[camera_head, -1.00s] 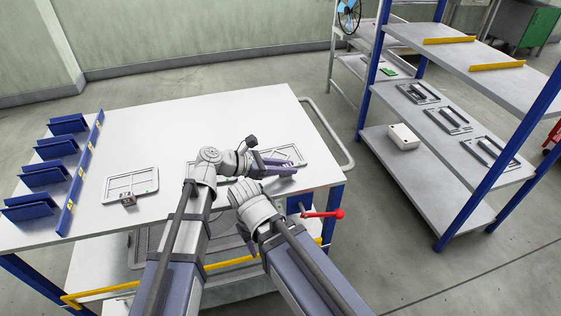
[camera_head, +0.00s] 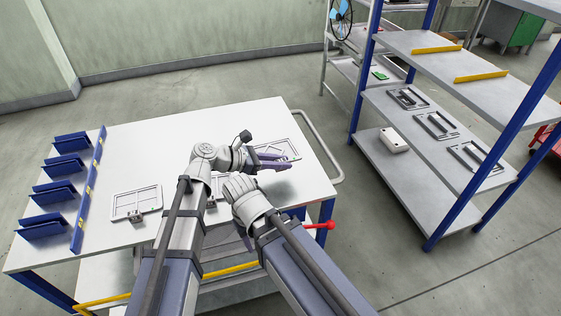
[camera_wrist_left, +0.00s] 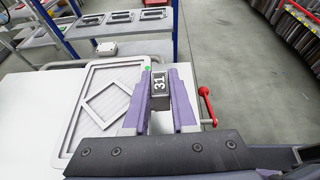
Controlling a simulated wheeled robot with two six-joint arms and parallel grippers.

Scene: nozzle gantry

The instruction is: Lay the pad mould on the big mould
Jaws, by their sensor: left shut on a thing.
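My left gripper (camera_head: 285,162) is over the right part of the white table and is shut on a dark block marked 31 (camera_wrist_left: 158,84). The block sits at the right edge of a light grey framed plate with a tilted square in it, which I take for the pad mould (camera_wrist_left: 78,146). It also shows in the head view (camera_head: 284,147), partly behind the gripper, with a shadow on the table near it. Another framed mould (camera_head: 118,207) lies at the left of the table. A further one is mostly hidden by my left arm. I cannot tell which is the big mould. My right gripper is not in view.
Blue slotted holders (camera_head: 60,195) line the table's left end. A red-knobbed lever (camera_head: 328,225) is at its front right. A blue-post rack on the right holds several dark moulds (camera_head: 437,125) and a white box (camera_head: 394,140). The table's back left is clear.

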